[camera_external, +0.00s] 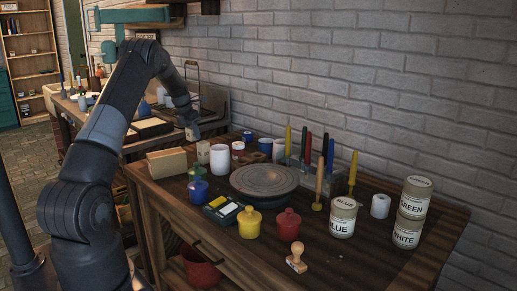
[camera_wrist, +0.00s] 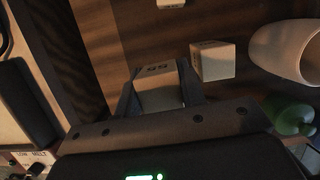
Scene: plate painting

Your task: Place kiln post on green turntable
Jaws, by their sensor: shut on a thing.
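My gripper (camera_external: 191,127) is at the back left of the worktable in the external view. In the wrist view its two fingers are shut on either side of a pale kiln post (camera_wrist: 160,97) with a dark number on its end. The post shows small below the gripper in the external view (camera_external: 190,134). I cannot tell whether it touches the wood beneath. A round grey-brown turntable (camera_external: 264,181) lies in the middle of the table, to the right of my gripper.
Another pale block (camera_wrist: 213,61) stands close beside the held one, near a white cup (camera_wrist: 288,52).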

